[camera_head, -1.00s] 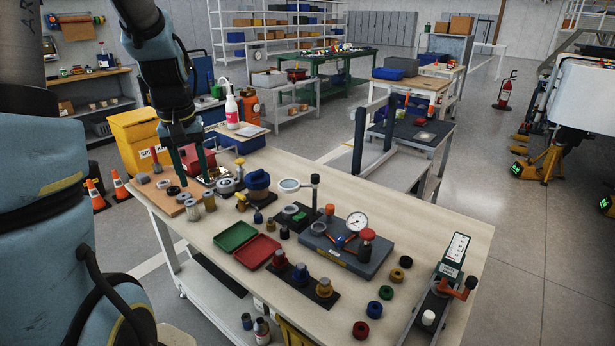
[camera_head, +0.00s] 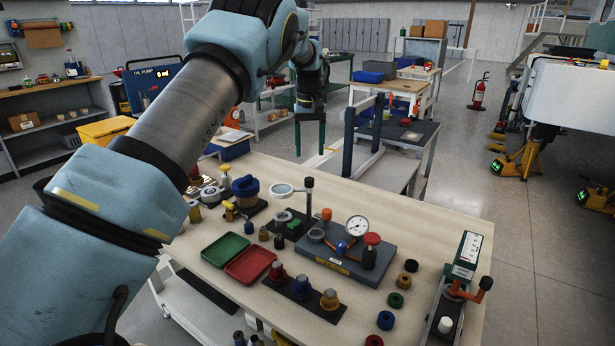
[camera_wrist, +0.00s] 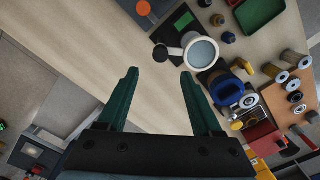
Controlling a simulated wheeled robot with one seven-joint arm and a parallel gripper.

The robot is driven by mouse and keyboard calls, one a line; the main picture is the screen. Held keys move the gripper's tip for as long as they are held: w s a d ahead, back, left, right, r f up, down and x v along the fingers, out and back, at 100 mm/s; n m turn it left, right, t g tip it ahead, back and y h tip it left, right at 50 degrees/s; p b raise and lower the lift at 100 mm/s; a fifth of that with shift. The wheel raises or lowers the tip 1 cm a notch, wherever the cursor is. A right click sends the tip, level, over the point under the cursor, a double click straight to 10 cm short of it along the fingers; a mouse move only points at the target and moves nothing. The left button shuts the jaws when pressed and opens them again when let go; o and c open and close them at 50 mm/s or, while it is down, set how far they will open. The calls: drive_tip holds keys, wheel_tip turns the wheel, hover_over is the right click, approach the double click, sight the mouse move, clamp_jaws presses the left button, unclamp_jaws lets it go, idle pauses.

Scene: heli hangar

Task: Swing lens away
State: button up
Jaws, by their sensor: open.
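The lens (camera_head: 281,190) is a round magnifier in a pale ring, held out to the left of a dark post (camera_head: 308,194) above the workbench. A small grey round part (camera_head: 284,215) and a dark base with a green patch (camera_head: 297,226) lie below it. In the wrist view the lens (camera_wrist: 203,53) is right of and beyond my fingertips, with the post top (camera_wrist: 160,53) near the middle. My gripper (camera_head: 310,142) points down beyond the bench's back edge, behind the post. Its green fingers (camera_wrist: 159,75) are apart and empty, touching neither lens nor post.
A blue-capped part (camera_head: 246,189) stands left of the lens. A grey gauge block (camera_head: 343,258) sits to its right. Green (camera_head: 225,249) and red trays lie in front. A dark-topped cart (camera_head: 405,133) stands behind the bench. The bench's back right surface is clear.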

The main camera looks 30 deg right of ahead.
sight(309, 178)
wheel_tip(309, 178, down, 10)
drive_tip(key=p, duration=0.2)
drive_tip(key=shift+r+p, duration=0.2)
drive_tip(key=shift+p, duration=0.1)
drive_tip(key=shift+a, duration=0.1)
clamp_jaws()
idle(1.1)
